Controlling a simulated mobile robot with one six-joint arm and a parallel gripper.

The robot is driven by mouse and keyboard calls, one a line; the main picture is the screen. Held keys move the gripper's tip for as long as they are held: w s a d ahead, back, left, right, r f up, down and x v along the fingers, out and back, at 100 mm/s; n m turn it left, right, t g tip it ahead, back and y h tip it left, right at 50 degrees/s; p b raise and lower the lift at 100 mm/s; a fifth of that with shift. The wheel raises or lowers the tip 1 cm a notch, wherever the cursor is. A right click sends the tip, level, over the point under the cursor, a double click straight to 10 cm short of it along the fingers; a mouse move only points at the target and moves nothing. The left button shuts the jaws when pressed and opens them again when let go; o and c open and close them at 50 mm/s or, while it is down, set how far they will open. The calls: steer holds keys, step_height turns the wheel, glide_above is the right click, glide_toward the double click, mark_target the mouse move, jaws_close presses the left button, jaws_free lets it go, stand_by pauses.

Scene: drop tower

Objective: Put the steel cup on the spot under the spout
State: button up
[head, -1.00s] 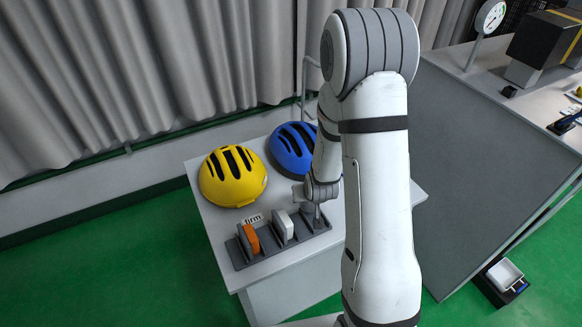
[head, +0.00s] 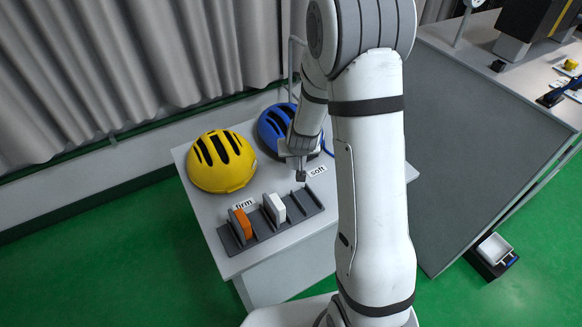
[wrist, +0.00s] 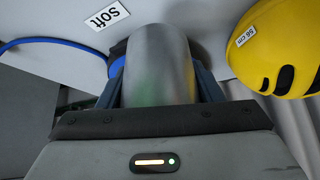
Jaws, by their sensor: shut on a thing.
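In the wrist view the steel cup (wrist: 158,65), a shiny grey cylinder, stands between the two fingers of my gripper (wrist: 160,88), which is shut on it. In the head view my gripper (head: 301,165) is over the far part of the small table, in front of the blue helmet and by the "soft" label. The cup cannot be made out clearly there. I cannot identify the spout or the spot under it in these frames.
A yellow helmet (head: 221,163) and a blue helmet (head: 275,124) lie on the small table (head: 207,215). A dark slotted rack (head: 257,238) holds an orange block (head: 242,223) and a white block (head: 274,210). A large grey panel (head: 465,135) stands at the right.

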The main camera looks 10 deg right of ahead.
step_height(320, 180, down, 8)
steer(key=shift+f, duration=0.2)
stand_by(0.3)
steer(key=shift+f, duration=0.2)
steer(key=o, duration=1)
steer(key=shift+r, duration=0.1)
